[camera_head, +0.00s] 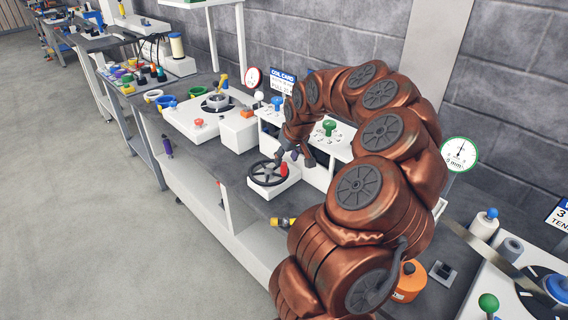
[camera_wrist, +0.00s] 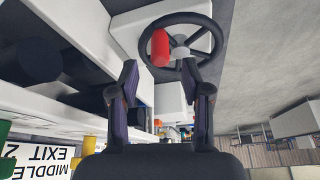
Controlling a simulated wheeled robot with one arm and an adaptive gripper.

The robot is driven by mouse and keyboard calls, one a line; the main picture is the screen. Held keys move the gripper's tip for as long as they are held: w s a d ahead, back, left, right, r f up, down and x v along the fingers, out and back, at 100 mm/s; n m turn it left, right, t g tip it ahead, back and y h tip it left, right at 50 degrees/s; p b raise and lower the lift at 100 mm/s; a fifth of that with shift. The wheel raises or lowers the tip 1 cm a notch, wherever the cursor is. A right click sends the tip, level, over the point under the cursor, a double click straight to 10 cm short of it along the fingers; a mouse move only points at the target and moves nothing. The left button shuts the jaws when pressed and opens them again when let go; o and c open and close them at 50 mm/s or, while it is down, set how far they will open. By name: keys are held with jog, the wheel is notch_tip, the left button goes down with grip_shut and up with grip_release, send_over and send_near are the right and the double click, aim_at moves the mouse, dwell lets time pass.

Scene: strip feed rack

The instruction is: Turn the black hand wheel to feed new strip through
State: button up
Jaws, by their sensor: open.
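The black hand wheel (camera_head: 267,174) lies on a white block at the front of the rack, left of my arm in the head view. It has a black rim, spokes and a red knob (camera_head: 284,169) near its right side. In the wrist view the wheel (camera_wrist: 205,25) fills the top middle, with the red knob (camera_wrist: 160,48) on its left and a grey hub. My gripper (camera_wrist: 158,78) is open and empty, its two dark fingers spread below the wheel in that view. In the head view my gripper (camera_head: 295,158) is just beside the wheel, near the knob; contact cannot be told.
A white machine with a red button (camera_head: 199,122) stands left of the wheel. A white panel with a green knob (camera_head: 329,127) is behind my gripper. An orange canister (camera_head: 408,284) stands right of my arm. Open floor (camera_head: 70,220) lies at the left.

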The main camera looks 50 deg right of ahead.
aim_at(284, 163)
jog(key=shift+p+x, duration=0.6)
jog(key=shift+x, duration=1.75)
jog(key=shift+c, duration=0.3)
grip_shut()
